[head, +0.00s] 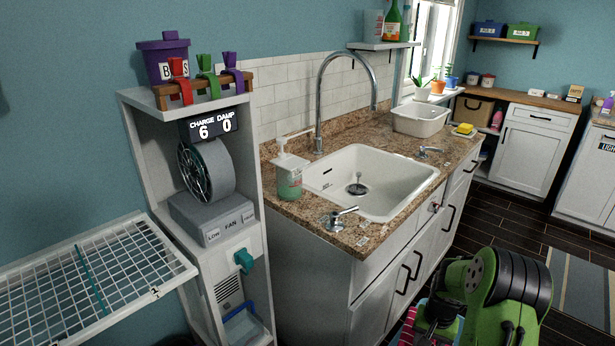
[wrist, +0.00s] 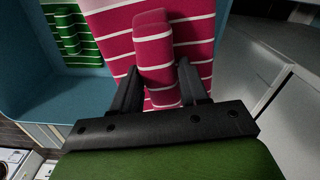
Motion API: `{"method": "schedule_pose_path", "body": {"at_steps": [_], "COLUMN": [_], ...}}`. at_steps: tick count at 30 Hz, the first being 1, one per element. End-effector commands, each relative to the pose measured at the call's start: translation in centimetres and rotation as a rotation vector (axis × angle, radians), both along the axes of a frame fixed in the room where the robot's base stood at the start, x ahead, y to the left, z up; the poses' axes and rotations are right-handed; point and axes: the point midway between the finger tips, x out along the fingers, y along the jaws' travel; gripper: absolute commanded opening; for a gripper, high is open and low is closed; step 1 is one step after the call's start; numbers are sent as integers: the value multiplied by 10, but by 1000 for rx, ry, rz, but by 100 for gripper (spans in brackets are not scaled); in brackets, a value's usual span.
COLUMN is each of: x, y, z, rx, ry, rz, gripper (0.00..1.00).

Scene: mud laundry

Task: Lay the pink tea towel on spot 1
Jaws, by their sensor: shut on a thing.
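The pink tea towel (wrist: 195,35) with white stripes fills the upper middle of the wrist view. My gripper (wrist: 158,88) is shut on a raised fold of it, one black finger on each side. The rest of the towel spreads out beyond the fingers; whether it still touches something below I cannot tell. In the head view a bit of the towel (head: 406,328) shows at the bottom edge, beside my green arm. Spot 1 appears to be the part of the white wire rack (head: 130,262) at the left, marked with a small 1; it is bare.
A blue-walled container (wrist: 75,92) with a green striped cloth (wrist: 75,35) lies at the left of the wrist view. A tall grey shelf unit with a fan (head: 210,215) stands between the rack and the sink counter (head: 300,210). Dark floor (head: 510,215) is open at the right.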

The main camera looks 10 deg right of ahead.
Motion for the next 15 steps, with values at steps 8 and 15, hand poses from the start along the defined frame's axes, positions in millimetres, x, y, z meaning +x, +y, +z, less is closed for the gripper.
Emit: {"method": "schedule_pose_path", "body": {"at_steps": [8, 15], "x": [30, 30], "y": [115, 186], "z": [3, 7], "rx": [-1, -2], "ry": [-3, 0], "rz": [341, 556], "gripper": [11, 11]}}
